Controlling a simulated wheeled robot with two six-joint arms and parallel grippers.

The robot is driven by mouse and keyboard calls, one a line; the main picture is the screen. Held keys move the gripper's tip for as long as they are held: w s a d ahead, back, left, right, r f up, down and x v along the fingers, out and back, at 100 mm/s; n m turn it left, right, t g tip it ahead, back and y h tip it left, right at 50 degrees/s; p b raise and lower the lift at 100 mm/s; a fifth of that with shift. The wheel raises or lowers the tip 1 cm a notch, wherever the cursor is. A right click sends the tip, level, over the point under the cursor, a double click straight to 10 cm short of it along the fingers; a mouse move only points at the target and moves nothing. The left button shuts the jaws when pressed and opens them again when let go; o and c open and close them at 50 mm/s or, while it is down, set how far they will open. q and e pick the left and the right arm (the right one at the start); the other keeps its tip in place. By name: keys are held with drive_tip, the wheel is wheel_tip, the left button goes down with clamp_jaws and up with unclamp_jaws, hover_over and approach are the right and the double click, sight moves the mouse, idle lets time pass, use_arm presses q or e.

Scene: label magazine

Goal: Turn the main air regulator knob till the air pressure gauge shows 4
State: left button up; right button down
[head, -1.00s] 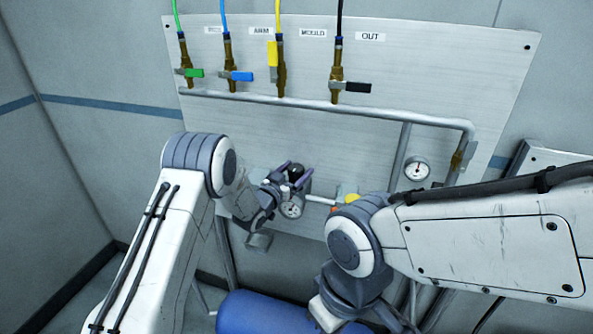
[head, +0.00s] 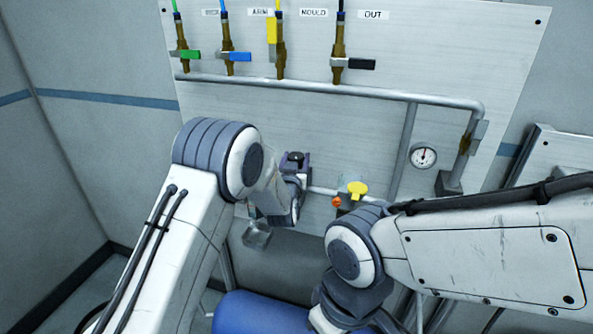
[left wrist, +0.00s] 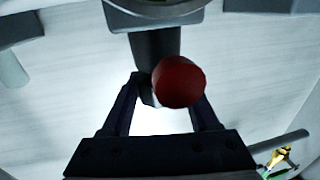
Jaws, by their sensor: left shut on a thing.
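The black regulator knob (head: 296,156) stands at the lower middle of the metal panel in the head view. My left gripper (head: 294,164) is around it, with its fingers shut on its sides. The small dial gauge below the knob is hidden behind my left gripper. A second round white gauge (head: 423,157) hangs further right on the panel; its numbers are too small to read. In the left wrist view, a dark red round thing (left wrist: 180,82) and a dark cylinder (left wrist: 155,45) show near the fingers. My right gripper is out of view.
Valves with green (head: 190,54), blue (head: 240,57), yellow (head: 272,30) and black (head: 361,64) handles line the panel top. A grey pipe (head: 300,88) runs below them. A yellow handle (head: 357,189) is right of the knob, near my right arm. A blue tank (head: 262,313) lies below.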

sight(300, 163)
use_arm(q)
drive_tip(key=n+y+b, duration=0.1)
drive_tip(key=n+y, duration=0.1)
drive_tip(key=y, duration=0.1)
drive_tip(key=shift+d+f, duration=0.15)
drive_tip(key=shift+n+y, duration=0.4)
drive_tip(key=shift+y, duration=0.3)
drive_tip(key=shift+r+n+g+y, duration=0.1)
drive_tip(key=shift+n+g+y, duration=0.4)
drive_tip(key=shift+n+y, duration=0.9)
drive_tip(key=shift+r+n+g+y, duration=0.1)
drive_tip(key=shift+n+g+y, duration=0.55)
drive_tip(key=shift+y, duration=1.25)
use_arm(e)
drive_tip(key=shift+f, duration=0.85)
use_arm(q)
drive_tip(key=shift+a+n, duration=0.2)
drive_tip(key=shift+n, duration=0.05)
drive_tip(key=o, duration=1.4)
drive_tip(key=b+v, duration=0.2)
drive_tip(key=v, duration=0.4)
drive_tip(key=shift+s+d+f, duration=0.15)
drive_tip(key=shift+s+d, duration=0.05)
drive_tip(key=shift+s, duration=0.1)
drive_tip(key=shift+s+d, duration=0.2)
drive_tip(key=shift+s, duration=0.15)
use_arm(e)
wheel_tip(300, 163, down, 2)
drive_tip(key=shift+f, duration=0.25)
